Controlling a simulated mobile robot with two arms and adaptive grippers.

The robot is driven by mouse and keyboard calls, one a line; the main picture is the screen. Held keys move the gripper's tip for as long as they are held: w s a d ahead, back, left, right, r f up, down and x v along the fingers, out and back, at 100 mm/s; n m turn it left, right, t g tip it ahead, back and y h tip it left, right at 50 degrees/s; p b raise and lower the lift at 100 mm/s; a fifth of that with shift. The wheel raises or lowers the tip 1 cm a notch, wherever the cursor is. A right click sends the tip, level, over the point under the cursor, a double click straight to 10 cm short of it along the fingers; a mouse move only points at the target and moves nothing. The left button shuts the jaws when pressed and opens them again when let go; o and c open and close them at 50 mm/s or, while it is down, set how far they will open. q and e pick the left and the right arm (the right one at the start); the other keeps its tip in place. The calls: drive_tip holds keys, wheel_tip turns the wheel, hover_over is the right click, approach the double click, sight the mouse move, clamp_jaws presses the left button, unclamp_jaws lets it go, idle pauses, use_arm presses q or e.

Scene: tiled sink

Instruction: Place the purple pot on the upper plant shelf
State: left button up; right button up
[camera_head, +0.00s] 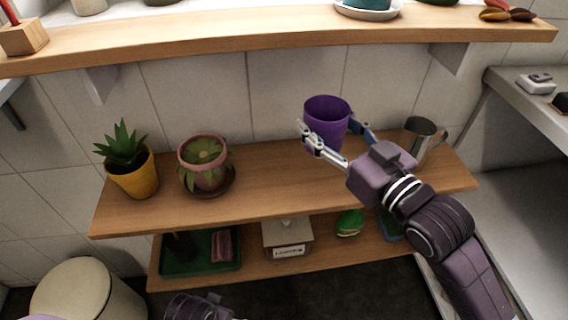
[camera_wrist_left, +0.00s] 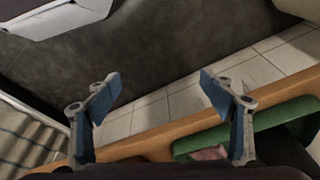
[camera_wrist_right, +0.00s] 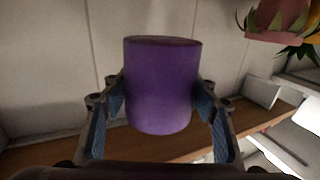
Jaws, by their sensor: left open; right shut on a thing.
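The purple pot (camera_head: 327,118) is upright and empty-looking. My right gripper (camera_head: 331,128) is shut on it, one finger on each side. In the right wrist view the purple pot (camera_wrist_right: 160,85) fills the space between the fingers. The pot is at the back of the upper plant shelf (camera_head: 270,180), right of its middle; I cannot tell whether its base touches the board. My left gripper (camera_wrist_left: 158,88) is open and empty, low in front of the shelves. Only part of the left arm shows at the bottom of the head view.
The upper shelf also holds a yellow pot (camera_head: 136,178), a pink pot (camera_head: 203,160) and a metal mug (camera_head: 419,138). A green tray (camera_head: 200,260) and a small box (camera_head: 287,239) are below. A long wooden ledge (camera_head: 270,35) overhangs behind. The shelf's front middle is clear.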

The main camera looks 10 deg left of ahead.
wheel_tip(320, 180, down, 6)
drive_tip(key=shift+s+d+b, duration=0.15)
drive_tip(key=shift+b, duration=0.85)
wheel_tip(320, 180, down, 3)
drive_tip(key=shift+r+b, duration=0.15)
drive_tip(key=shift+b, duration=0.35)
drive_tip(key=shift+f, duration=0.5)
use_arm(q)
drive_tip(key=w+v, duration=0.1)
drive_tip(key=v, duration=0.9)
drive_tip(key=shift+r+t, duration=0.4)
drive_tip(key=shift+r, duration=0.15)
use_arm(e)
drive_tip(key=shift+f, duration=0.1)
drive_tip(key=o, duration=1.2)
